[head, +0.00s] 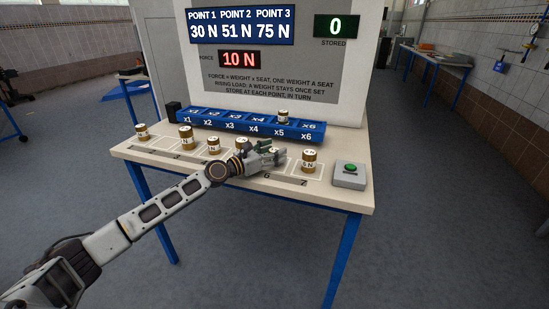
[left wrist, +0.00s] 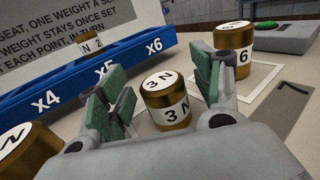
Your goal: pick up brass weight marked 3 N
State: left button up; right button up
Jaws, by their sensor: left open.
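In the head view my left gripper (head: 268,154) is low over the table in front of the blue seat rail and hides most of this weight. My right gripper is in neither view.
A weight marked 6 N (left wrist: 234,66) stands close beside the right finger; it also shows in the head view (head: 309,161). Another weight sits on the x5 seat of the blue rail (head: 240,122). Several weights stand left of my gripper. A green-button box (head: 349,174) is at right.

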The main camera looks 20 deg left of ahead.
dwell(0.5)
pick_arm(q)
jog(key=c, duration=1.2)
jog(key=shift+c, duration=0.7)
jog(key=shift+r, duration=0.15)
